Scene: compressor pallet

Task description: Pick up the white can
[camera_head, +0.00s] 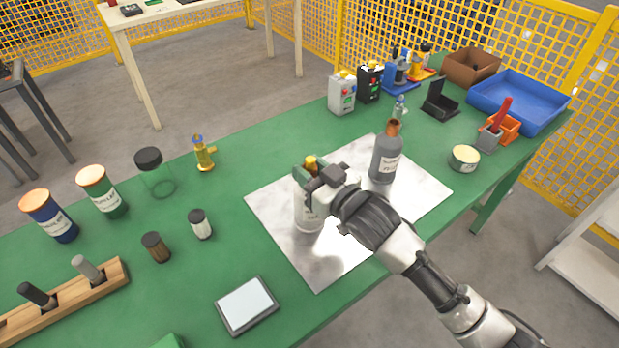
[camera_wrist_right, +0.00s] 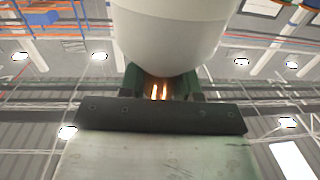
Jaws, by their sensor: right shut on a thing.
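The white can (camera_head: 308,212) is upright over the white marbled sheet (camera_head: 345,262) on the green table; I cannot tell whether its base touches the sheet. My right gripper (camera_head: 314,175) is shut on the can near its top, with a yellow-orange cap (camera_head: 311,162) showing between the fingers. The gripper hides part of the can's upper body. In the right wrist view the can's pale rounded body (camera_wrist_right: 172,35) fills the top middle, with the dark gripper fingers (camera_wrist_right: 162,85) close against it. My left gripper is not in view.
A grey bottle (camera_head: 385,160) stands on the sheet just right of my gripper. A small round tin (camera_head: 464,158) and a blue tray (camera_head: 518,100) are farther right. The sheet's front part is clear.

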